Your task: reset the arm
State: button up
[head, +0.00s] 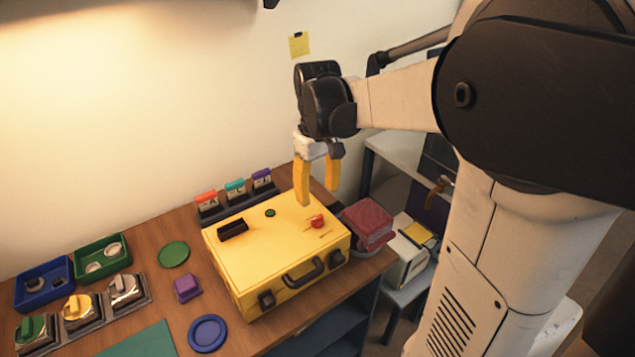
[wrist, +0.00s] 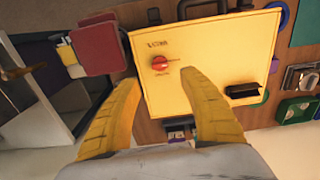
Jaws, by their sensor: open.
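My gripper (head: 318,190) has two yellow fingers and hangs above the back right part of a yellow case (head: 265,240) on the wooden bench. The fingers are apart with nothing between them. In the wrist view my gripper (wrist: 158,88) shows open over the case lid (wrist: 205,60). A red knob (head: 318,221) is on the lid near the fingers, and it also shows in the wrist view (wrist: 159,63). Whether the left fingertip touches the lid cannot be told.
A purple block (head: 187,287), a blue dish (head: 208,333), a green disc (head: 173,254) and blue (head: 43,284) and green (head: 102,257) trays lie left. Open air surrounds the wall side.

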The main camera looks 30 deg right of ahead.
jog(key=shift+r, duration=1.35)
jog(key=s+a+t, duration=0.7)
jog(key=s+a, duration=0.3)
jog(key=a, duration=0.3)
jog(key=shift+s+a+f+m, duration=0.2)
jog(key=shift+s+a+m, duration=0.1)
jog(key=shift+s, duration=0.1)
